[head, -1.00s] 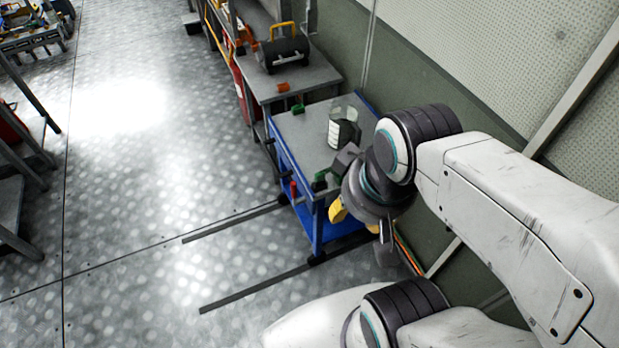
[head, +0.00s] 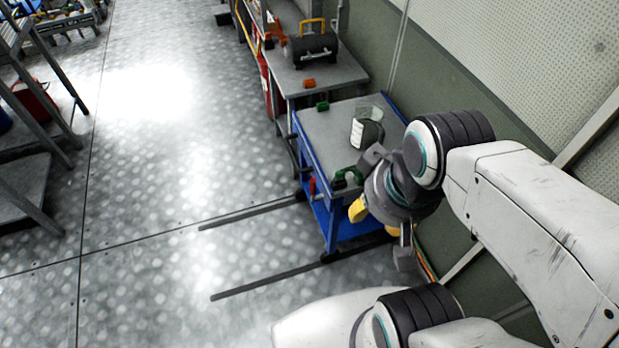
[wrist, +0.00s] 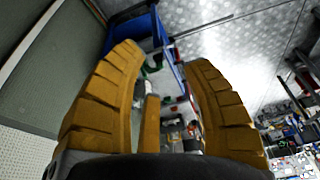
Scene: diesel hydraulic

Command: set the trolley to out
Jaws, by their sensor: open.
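The trolley (head: 308,150) is a blue cart with a grey top, standing near the wall at the right end of two dark floor rails. A small red part (head: 312,186) shows on its near left side. Part of the blue trolley also shows at the top of the wrist view (wrist: 140,36). My gripper (head: 374,222), with yellow fingers, is in front of the trolley's near right end. In the wrist view my gripper (wrist: 165,85) has its fingers spread with nothing held. My wrist hides part of the trolley, and contact cannot be told.
A glass jar (head: 367,128) and green pieces (head: 322,106) sit on the trolley top. The rails (head: 255,280) run left over clear metal floor. Steel stairs or racks (head: 35,120) stand at far left.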

